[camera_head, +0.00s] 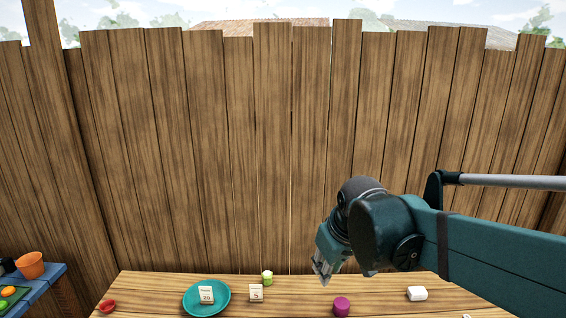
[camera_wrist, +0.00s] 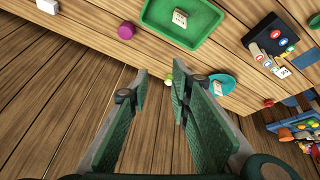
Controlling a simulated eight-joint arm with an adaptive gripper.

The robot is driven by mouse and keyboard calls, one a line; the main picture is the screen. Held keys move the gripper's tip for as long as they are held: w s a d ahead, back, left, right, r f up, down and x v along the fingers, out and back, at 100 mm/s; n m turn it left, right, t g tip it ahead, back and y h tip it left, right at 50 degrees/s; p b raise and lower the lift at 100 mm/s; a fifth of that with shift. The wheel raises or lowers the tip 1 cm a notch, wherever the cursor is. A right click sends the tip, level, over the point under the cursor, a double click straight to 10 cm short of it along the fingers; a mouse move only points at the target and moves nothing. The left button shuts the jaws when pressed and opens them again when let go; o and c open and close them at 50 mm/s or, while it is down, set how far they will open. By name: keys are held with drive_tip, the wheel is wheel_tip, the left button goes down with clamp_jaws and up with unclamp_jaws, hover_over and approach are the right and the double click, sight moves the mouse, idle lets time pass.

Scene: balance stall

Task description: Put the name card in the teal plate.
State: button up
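The teal plate (camera_head: 188,301) lies on the wooden table at left of centre; it also shows in the wrist view (camera_wrist: 229,78). A small white card marked 20 (camera_head: 206,295) appears to stand in the plate. A pale card-like piece (camera_wrist: 180,18) lies in a green tray in the wrist view. I cannot tell which of these is the name card. My gripper (camera_head: 322,280) hangs right of the plate, apart from everything. Its fingers (camera_wrist: 158,88) are spread with nothing between them.
A green tray (camera_wrist: 155,18), a magenta cylinder (camera_head: 341,306) and a white block (camera_head: 417,293) are on the table. A yellow-green piece (camera_head: 267,278) is behind the 5 card. A red dish (camera_head: 107,306) is at left. A wooden fence (camera_head: 270,150) closes off the back.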

drive_tip(key=s+d+f+m+t, duration=0.1)
drive_tip(key=s+d+f+m, duration=0.1)
drive_tip(key=s+d, duration=0.3)
drive_tip(key=s+d+f+m+t+b, duration=0.1)
drive_tip(key=s+d+f+m, duration=0.2)
drive_tip(key=s, duration=0.8)
drive_tip(key=shift+s+d+f+h, duration=0.4)
drive_tip(key=shift+d+f, duration=0.4)
drive_tip(key=shift+d, duration=0.25)
